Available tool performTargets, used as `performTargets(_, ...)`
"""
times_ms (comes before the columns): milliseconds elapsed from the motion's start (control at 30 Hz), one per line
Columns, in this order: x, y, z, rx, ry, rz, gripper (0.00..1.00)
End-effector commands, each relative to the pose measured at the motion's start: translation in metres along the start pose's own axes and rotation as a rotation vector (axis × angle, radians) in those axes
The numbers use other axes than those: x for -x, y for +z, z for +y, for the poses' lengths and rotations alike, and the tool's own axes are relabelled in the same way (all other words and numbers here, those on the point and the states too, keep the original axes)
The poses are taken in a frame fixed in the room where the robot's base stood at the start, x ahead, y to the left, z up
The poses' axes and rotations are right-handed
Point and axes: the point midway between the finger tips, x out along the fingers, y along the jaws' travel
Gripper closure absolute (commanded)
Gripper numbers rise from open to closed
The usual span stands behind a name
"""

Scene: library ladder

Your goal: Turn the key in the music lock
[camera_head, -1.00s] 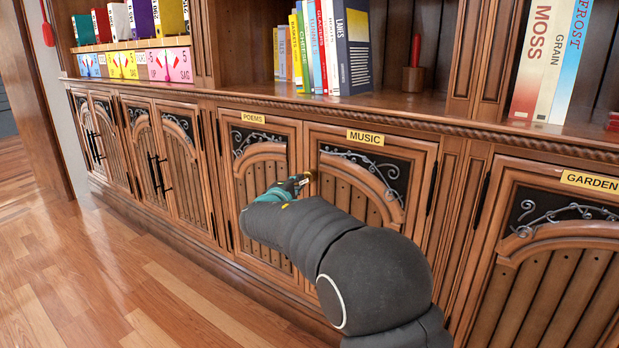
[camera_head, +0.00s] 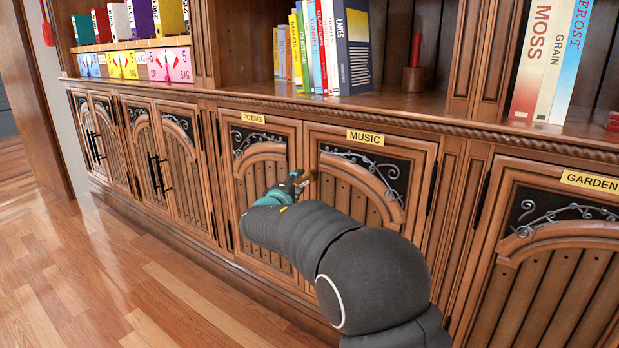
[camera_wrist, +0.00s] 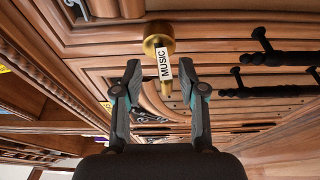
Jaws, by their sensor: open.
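The music cabinet door (camera_head: 362,185) is closed, under a yellow MUSIC label (camera_head: 365,138). In the wrist view a round brass lock (camera_wrist: 157,37) is on the wood. A white tag (camera_wrist: 163,63) reading MUSIC hangs in front of it, and a brass tip, seemingly part of the key (camera_wrist: 168,90), shows below the tag. My gripper (camera_wrist: 160,74) is open, with one fingertip on each side of the tag and gaps on both sides. In the head view my gripper (camera_head: 299,184) is at the door's left edge, and my wrist hides most of the lock.
The closed POEMS door (camera_head: 262,180) adjoins on the left, and the GARDEN door (camera_head: 550,250) is farther right. A shelf ledge (camera_head: 400,104) with books (camera_head: 322,50) runs above. Dark bar handles (camera_wrist: 265,90) show at the right in the wrist view. The wooden floor (camera_head: 110,280) is clear.

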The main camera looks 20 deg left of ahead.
Motion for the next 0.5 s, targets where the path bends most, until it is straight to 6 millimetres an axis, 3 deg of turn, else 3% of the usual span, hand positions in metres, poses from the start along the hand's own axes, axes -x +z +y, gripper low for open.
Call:
performTargets(167,0.016,-0.001,0.001,0.001,0.0,0.002,0.59)
performTargets(500,0.081,-0.001,0.0,0.0,0.0,0.002,0.59)
